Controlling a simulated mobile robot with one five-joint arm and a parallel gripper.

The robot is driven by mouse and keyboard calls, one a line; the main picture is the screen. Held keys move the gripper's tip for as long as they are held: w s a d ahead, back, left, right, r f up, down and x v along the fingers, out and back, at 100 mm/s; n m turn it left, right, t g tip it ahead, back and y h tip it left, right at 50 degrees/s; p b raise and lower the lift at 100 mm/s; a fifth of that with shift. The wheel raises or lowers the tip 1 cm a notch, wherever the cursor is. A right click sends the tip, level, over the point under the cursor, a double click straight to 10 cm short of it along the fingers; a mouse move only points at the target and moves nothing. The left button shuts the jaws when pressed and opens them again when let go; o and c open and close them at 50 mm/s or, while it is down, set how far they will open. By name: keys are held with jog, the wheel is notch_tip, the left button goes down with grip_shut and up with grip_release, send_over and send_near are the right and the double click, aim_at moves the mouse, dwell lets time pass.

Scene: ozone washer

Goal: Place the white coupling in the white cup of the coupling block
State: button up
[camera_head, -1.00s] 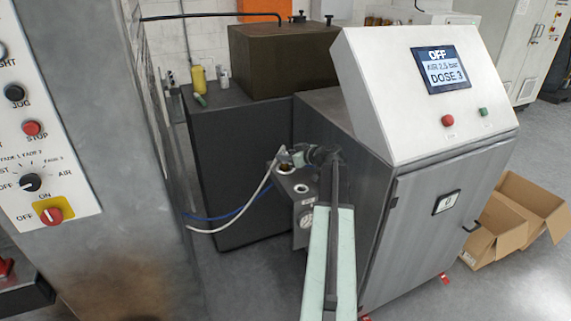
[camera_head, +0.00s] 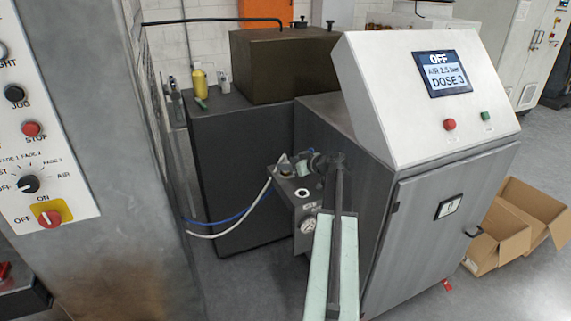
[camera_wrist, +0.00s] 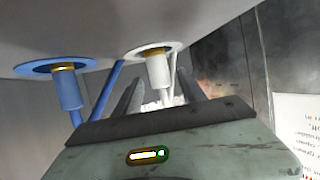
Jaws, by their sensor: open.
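In the wrist view the white coupling (camera_wrist: 158,72) meets the white cup (camera_wrist: 165,47) of the coupling block (camera_wrist: 220,25), with its brass collar at the cup's opening. A white hose runs from it. My gripper (camera_wrist: 160,88) is open, its dark fingers on either side of the white coupling; contact cannot be told. To the left, a blue coupling (camera_wrist: 70,95) sits at the blue cup (camera_wrist: 33,67) in the same way. In the head view my gripper (camera_head: 286,160) is at the block (camera_head: 303,210), partly hiding the coupling. A white-rimmed opening (camera_head: 302,193) shows on the block's top.
The grey washer cabinet (camera_head: 420,240) with its sloped panel (camera_head: 400,120) stands right beside my arm. A tall grey machine (camera_head: 110,220) is at the left. White and blue hoses (camera_head: 225,228) hang left of the block. Cardboard boxes (camera_head: 515,225) lie at the right.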

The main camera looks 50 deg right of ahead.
jog(key=p+v, duration=0.3)
jog(key=v, duration=0.7)
jog(key=shift+w+r, duration=0.1)
jog(key=shift+r, duration=0.1)
jog(key=shift+s, duration=0.45)
